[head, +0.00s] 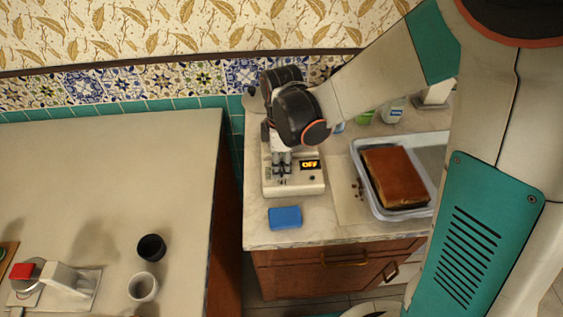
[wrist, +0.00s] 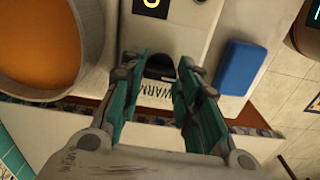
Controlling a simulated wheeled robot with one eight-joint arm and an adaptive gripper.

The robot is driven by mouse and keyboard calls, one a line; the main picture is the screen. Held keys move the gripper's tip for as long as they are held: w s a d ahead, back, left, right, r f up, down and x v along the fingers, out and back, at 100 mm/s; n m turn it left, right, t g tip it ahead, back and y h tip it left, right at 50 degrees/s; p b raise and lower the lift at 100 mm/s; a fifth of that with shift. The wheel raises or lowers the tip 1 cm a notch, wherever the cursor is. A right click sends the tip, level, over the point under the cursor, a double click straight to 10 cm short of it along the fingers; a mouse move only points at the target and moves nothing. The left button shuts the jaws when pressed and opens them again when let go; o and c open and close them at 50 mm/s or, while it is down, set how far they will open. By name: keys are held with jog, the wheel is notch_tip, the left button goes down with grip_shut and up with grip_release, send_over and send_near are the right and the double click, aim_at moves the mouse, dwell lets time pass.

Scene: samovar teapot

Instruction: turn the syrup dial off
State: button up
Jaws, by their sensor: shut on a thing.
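The white machine (head: 308,187) stands on the right counter, and its small display (head: 310,165) reads OFF in the head view. The wrist view shows part of a lit yellow character on that display (wrist: 150,5). My gripper (head: 281,161) reaches down onto the front of the machine. In the wrist view my gripper (wrist: 157,66) has its two green fingers on either side of a black dial (wrist: 160,66), shut on it. The word WARM is printed beside the dial. In the head view my arm and gripper hide the dial.
A blue sponge (head: 285,217) lies in front of the machine. A clear tub with a brown block (head: 395,177) stands to its right. A round vessel with orange contents (wrist: 40,40) is close by in the wrist view. A dark cup (head: 151,247) and white cup (head: 142,287) stand on the left counter.

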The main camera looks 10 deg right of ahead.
jog(key=shift+n, duration=0.4)
jog(key=o, duration=1.1)
jog(key=shift+c, duration=0.2)
